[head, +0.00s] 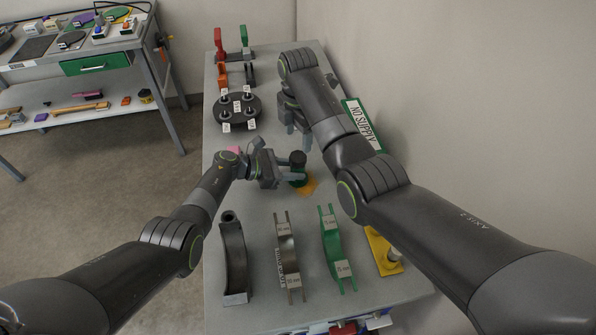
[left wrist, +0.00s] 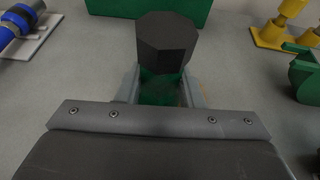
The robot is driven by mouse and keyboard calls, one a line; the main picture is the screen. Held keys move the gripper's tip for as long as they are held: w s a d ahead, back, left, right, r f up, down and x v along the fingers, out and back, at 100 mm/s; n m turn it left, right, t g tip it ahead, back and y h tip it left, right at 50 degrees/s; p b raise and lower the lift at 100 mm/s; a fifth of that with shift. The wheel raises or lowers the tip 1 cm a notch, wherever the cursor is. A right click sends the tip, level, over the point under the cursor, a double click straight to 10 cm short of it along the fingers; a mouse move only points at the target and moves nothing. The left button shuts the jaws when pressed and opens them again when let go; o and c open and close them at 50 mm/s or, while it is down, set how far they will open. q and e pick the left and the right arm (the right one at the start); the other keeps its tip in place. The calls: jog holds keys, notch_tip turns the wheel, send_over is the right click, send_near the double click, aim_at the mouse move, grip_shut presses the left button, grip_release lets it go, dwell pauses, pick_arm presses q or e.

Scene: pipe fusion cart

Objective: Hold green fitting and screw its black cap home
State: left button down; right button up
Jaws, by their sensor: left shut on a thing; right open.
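The green fitting (head: 299,178) stands on the cart top near the middle, with its black cap (head: 297,158) on top. In the left wrist view the cap (left wrist: 166,42) is a dark faceted block above the green body (left wrist: 160,88). My left gripper (head: 287,179) is shut on the green fitting from the left, below the cap. My right gripper (head: 298,127) is open and empty, above and behind the fitting. Whether the cap is seated fully cannot be told.
A round black tray (head: 247,108) with labelled pieces stands behind. Curved grey, metal and green clamps (head: 331,245) stand in front, with a yellow stand (head: 380,252) at the right. A green "NO SUPPLY" sign (head: 364,124) is by the wall. An orange patch (head: 308,187) lies beside the fitting.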

aim_at(298, 157)
jog(key=shift+f, duration=3.95)
